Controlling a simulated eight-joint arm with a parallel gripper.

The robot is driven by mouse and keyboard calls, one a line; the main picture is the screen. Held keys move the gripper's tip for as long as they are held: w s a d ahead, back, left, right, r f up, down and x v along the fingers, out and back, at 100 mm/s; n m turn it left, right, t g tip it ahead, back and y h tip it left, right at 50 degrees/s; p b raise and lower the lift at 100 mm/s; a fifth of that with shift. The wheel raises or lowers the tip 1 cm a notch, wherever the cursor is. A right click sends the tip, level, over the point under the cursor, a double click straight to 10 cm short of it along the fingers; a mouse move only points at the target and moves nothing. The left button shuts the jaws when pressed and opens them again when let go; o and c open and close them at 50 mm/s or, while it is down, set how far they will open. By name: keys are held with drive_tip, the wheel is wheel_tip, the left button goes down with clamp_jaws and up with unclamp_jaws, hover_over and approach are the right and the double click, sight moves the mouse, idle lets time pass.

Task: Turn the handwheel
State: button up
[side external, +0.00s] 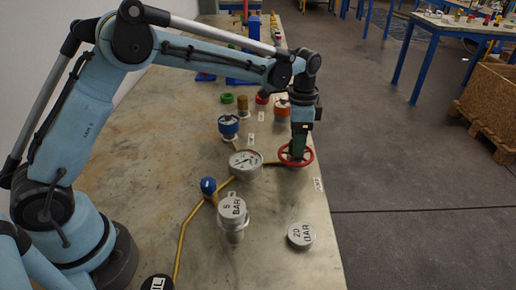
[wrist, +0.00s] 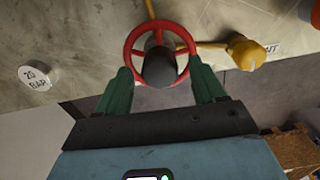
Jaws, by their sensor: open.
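The red handwheel (side external: 295,154) sits near the right edge of the bench in the side view, on a brass pipe. In the wrist view the handwheel (wrist: 131,53) shows its red rim and spokes around a dark, blurred hub post. My gripper (side external: 298,150) points down over the handwheel. In the wrist view its two green fingers (wrist: 163,76) are apart, one on each side of the wheel's near part, with the dark post between them. Whether the fingers touch the rim I cannot tell. The wheel's lower rim is partly hidden behind the post and fingers.
A pressure gauge (side external: 245,164) stands left of the handwheel. A blue-handled valve (side external: 209,187), a 5 BAR weight (side external: 232,208) and a 20 BAR weight (side external: 301,235) are nearer the camera. Coloured fittings (side external: 282,110) stand behind. The bench edge is close to the wheel's right.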

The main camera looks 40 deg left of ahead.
wheel_tip(320, 180, up, 11)
idle(0.4)
drive_tip(key=shift+s+r, duration=0.1)
drive_tip(key=shift+r, duration=0.05)
drive_tip(key=s+a+f+n+t, duration=0.1)
drive_tip(key=s+a+n+t, duration=0.2)
drive_tip(key=s, duration=0.7)
drive_tip(key=s+a+f+n+t, duration=0.2)
drive_tip(key=s+a+n+t, duration=0.2)
drive_tip(key=s, duration=0.6)
drive_tip(key=n, duration=0.2)
drive_tip(key=shift+s+a+f+n, duration=0.2)
drive_tip(key=shift+s+n, duration=0.1)
drive_tip(key=shift+s, duration=0.1)
